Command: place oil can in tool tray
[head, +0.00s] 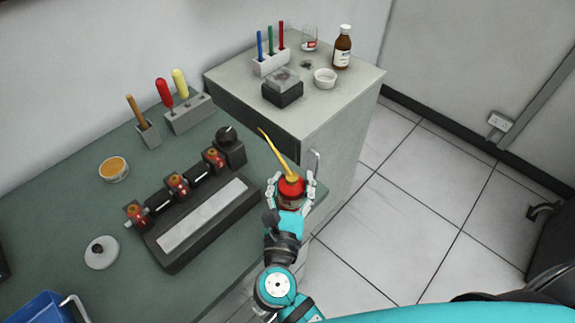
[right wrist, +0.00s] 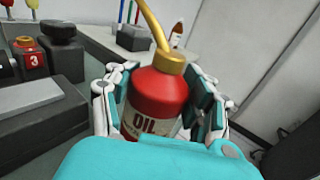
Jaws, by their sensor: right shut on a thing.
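The oil can (head: 291,187) is red with a brass collar and a long curved yellow spout. My right gripper (head: 291,193) is shut around its body, one finger on each side, near the right front edge of the green bench. In the right wrist view the oil can (right wrist: 158,98) stands nearly upright between the fingers, its OIL label partly hidden by my gripper. A blue container (head: 40,308) with a pale handle, possibly the tool tray, is cut off at the lower left corner. My left gripper is not in view.
A black fixture (head: 180,258) with a pale plate and red-topped parts stands left of my gripper. Tool holders (head: 188,113), an orange tin (head: 114,169) and a white round lid (head: 101,252) are on the bench (head: 60,210). A grey cabinet (head: 345,125) stands behind.

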